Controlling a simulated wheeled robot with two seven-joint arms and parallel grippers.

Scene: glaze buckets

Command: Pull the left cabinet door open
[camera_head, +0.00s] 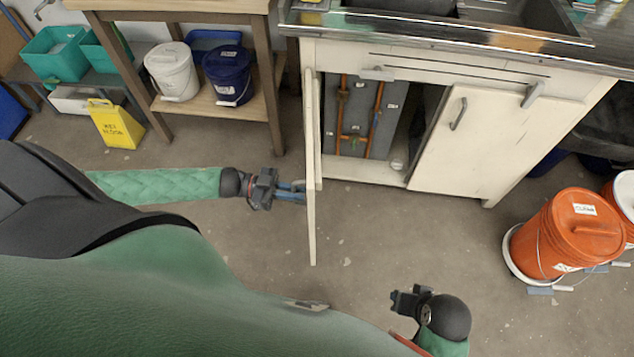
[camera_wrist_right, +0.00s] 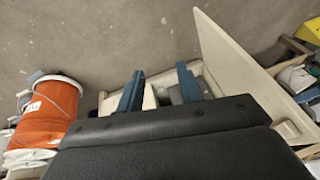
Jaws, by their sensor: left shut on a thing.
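The left cabinet door (camera_head: 311,170) stands swung wide open in the head view, seen nearly edge-on and pointing out from the cabinet (camera_head: 456,136). Its inside face also shows in the right wrist view (camera_wrist_right: 245,65). My left gripper (camera_head: 298,191) is on the left side of this door, shut at its outer face; the handle it grips is hidden or too small to make out. My right gripper (camera_wrist_right: 160,88) has its two blue fingers apart with nothing between them. In the head view it hangs above the floor in front of the cabinet.
The right cabinet door (camera_head: 490,145) is closed. Orange pipes (camera_head: 360,138) show inside the open left side. An orange bucket (camera_head: 568,235) stands at right. A yellow wet-floor sign (camera_head: 116,124) and a wooden table (camera_head: 222,105) with buckets are at left. The floor between is clear.

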